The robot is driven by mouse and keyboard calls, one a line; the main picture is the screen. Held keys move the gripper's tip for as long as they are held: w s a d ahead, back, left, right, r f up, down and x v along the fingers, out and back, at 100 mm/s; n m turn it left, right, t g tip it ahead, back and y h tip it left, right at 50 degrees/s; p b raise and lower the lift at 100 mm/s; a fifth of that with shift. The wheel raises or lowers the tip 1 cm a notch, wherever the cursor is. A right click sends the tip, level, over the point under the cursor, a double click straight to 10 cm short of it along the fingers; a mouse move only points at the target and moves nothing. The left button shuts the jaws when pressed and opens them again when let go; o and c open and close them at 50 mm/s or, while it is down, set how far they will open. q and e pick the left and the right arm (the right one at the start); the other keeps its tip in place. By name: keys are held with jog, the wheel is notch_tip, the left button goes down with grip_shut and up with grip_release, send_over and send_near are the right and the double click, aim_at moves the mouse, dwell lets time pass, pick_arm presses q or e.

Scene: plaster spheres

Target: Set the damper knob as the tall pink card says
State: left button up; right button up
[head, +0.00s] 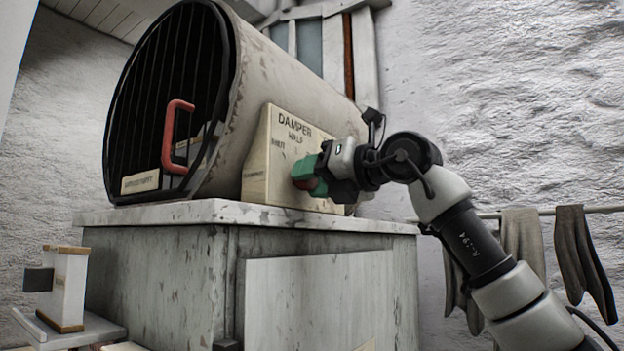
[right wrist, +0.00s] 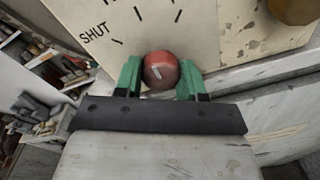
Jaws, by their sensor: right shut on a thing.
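The damper knob (right wrist: 161,66) is a round red knob on a cream panel (right wrist: 215,25). A small pale mark shows on its face; I cannot tell which tick it points to. Short black ticks and the word SHUT show on the panel beyond the knob. In the head view the panel (head: 283,150) reads DAMPER and HALF. My right gripper (head: 308,172) reaches it from the right. Its green fingers (right wrist: 160,76) are shut on the knob, one on each side. I make out no tall pink card. My left gripper is not in view.
The panel is on a large drum (head: 290,80) with a dark barred front and a red handle (head: 169,135). The drum rests on a worn grey cabinet (head: 160,217). A small white block (head: 66,290) stands lower left. Cloths (head: 570,255) hang on a rail at right.

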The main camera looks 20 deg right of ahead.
jog(key=o, duration=0.9)
jog(key=shift+s+d, duration=0.1)
jog(key=b+v, duration=0.4)
jog(key=v, duration=0.7)
